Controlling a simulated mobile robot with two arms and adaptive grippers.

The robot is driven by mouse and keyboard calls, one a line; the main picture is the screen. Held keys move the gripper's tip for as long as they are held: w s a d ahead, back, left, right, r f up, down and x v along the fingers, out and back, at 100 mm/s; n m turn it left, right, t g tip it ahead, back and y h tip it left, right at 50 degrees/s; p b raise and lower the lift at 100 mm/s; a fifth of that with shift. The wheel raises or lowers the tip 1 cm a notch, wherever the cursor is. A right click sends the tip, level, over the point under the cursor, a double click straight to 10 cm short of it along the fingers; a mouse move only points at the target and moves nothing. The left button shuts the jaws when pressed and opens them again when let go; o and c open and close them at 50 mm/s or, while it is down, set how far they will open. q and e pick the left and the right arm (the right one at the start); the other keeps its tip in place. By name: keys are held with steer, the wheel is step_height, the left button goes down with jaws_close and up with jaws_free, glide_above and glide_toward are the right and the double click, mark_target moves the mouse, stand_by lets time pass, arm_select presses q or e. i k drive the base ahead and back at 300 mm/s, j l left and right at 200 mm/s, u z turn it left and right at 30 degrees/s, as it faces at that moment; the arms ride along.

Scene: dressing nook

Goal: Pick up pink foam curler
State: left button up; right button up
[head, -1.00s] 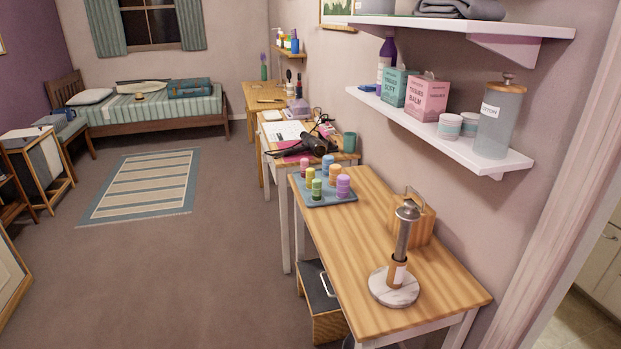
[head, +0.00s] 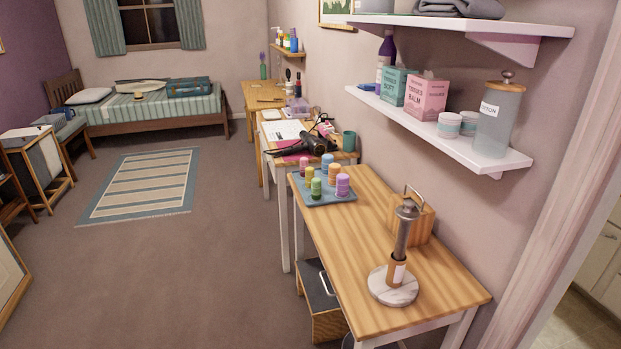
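Several foam curlers stand upright on a blue-grey tray (head: 318,201) at the far end of the near wooden table. The pink curler (head: 305,166) is at the tray's back left. A yellow curler (head: 310,175) and a green curler (head: 316,188) stand in front of it. A blue curler (head: 327,161), an orange curler (head: 334,171) and a purple curler (head: 342,184) stand to its right. The pink curler's lower part is partly hidden by the yellow one. Neither of my grippers shows in the head view.
The near table (head: 360,265) also holds a metal cylinder on a round marble base (head: 393,288) and a wooden block with a handle (head: 411,222). A shelf (head: 450,140) with boxes and jars overhangs its right side. A hair dryer (head: 305,146) lies beyond the tray. Floor on the left is open.

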mark_target(304, 162)
steer(key=z, duration=0.3)
steer(key=i+j+z, duration=0.75)
steer(key=k+j, duration=0.05)
